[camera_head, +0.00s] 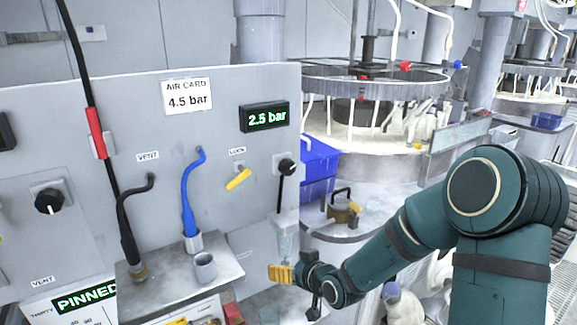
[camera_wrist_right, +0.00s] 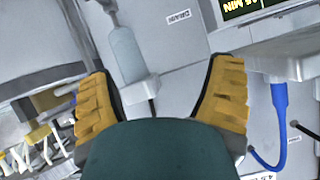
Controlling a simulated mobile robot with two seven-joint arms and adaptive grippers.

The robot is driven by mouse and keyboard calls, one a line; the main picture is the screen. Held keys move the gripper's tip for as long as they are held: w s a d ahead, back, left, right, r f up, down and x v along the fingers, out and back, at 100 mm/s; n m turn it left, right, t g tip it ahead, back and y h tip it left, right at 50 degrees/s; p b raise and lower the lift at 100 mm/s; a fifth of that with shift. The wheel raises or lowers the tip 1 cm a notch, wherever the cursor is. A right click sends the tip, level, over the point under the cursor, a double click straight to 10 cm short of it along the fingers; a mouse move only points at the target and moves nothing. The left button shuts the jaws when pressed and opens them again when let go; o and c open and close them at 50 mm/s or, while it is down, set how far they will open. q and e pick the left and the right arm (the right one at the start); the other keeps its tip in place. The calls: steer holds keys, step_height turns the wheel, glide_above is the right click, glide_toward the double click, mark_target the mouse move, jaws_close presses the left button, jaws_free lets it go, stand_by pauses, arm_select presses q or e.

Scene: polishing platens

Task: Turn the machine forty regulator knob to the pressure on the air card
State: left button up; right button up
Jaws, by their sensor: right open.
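The air card (camera_head: 187,95) on the grey panel reads 4.5 bar. A black display (camera_head: 264,117) beside it shows 2.5 bar in green. Below the display is a round black knob (camera_head: 287,166) with a white mark; no machine number is readable at it. A yellow lever (camera_head: 238,179) sits under the LOCK label to its left. My right gripper (camera_head: 281,273) has yellow fingers and is low before the panel, below that knob and apart from it. In the right wrist view its fingers (camera_wrist_right: 162,80) are spread and empty, with a clear cylinder (camera_wrist_right: 124,50) behind the gap. My left gripper is out of view.
Another black knob (camera_head: 48,201) is at the far left of the panel, above a THIRTY sign reading PINNED. A shelf (camera_head: 190,283) with black and blue hoses (camera_head: 187,200) juts out left of my gripper. A blue bin (camera_head: 318,165) stands right of the panel.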

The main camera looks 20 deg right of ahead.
steer(key=w+d+r+n+t, duration=0.2)
steer(key=d+r+t, duration=0.3)
steer(key=r, duration=0.8)
steer(key=n, duration=0.1)
glide_toward(290, 167)
steer(key=shift+t, duration=0.4)
steer(key=w, duration=0.3)
steer(key=w+a, duration=0.1)
steer(key=w, duration=0.2)
steer(key=w+a, duration=0.1)
steer(key=w, duration=0.3)
steer(key=shift+f+p, duration=0.3)
steer(key=c, duration=1.2)
